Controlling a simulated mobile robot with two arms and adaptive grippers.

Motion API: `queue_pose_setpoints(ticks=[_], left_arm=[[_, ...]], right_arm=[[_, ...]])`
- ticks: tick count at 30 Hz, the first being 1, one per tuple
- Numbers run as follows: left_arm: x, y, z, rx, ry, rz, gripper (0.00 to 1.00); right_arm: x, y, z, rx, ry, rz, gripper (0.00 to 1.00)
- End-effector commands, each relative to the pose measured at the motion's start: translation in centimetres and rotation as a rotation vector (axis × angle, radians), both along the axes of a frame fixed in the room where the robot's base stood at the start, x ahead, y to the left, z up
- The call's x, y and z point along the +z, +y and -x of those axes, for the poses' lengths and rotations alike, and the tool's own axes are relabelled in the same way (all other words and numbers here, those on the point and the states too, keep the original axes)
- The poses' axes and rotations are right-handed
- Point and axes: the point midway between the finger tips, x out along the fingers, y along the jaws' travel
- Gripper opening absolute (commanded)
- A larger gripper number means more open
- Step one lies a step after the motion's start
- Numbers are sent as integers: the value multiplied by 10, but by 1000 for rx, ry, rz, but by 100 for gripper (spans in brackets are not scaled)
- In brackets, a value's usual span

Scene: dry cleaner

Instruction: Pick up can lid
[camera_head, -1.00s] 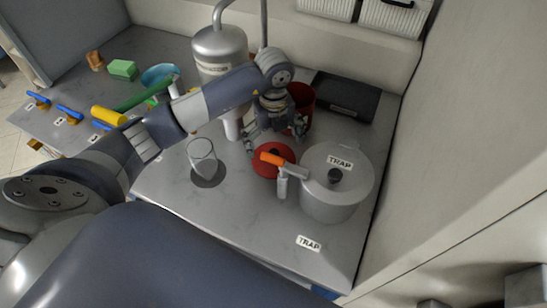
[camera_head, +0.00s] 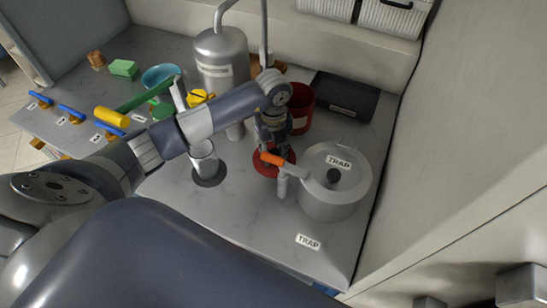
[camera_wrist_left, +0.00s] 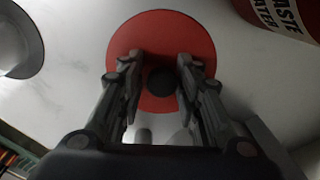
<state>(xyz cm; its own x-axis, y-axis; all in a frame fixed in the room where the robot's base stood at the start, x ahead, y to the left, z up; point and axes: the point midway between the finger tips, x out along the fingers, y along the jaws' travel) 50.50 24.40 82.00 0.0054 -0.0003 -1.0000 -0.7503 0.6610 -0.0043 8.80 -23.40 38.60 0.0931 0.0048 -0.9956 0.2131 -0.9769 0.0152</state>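The can lid, a flat red disc with a dark round knob (camera_wrist_left: 161,82), lies on the grey counter; in the head view the lid (camera_head: 263,170) is partly hidden by my gripper and an orange-tipped handle. My left gripper (camera_head: 273,148) points down over it. In the left wrist view, the left gripper's fingers (camera_wrist_left: 160,65) are apart, one on each side of the knob, with gaps to it. Whether the fingertips touch the disc cannot be told. My right gripper is not in view.
A grey pot labelled TRAP (camera_head: 325,200) stands close on the right, its orange-tipped handle (camera_head: 283,162) beside the lid. A red can (camera_head: 300,105) stands behind.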

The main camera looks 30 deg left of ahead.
Motion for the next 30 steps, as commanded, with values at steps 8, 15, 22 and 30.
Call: queue_pose_setpoints(ticks=[8, 15, 22, 30], left_arm=[[-4, 0, 3, -1, 8, -2, 0], [-2, 0, 3, -1, 10, -2, 0], [25, 0, 1, -3, 3, -1, 0], [90, 0, 0, -2, -3, 0, 0]], right_arm=[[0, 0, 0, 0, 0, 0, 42], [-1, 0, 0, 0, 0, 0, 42], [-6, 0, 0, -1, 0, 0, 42], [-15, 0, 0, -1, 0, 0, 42]])
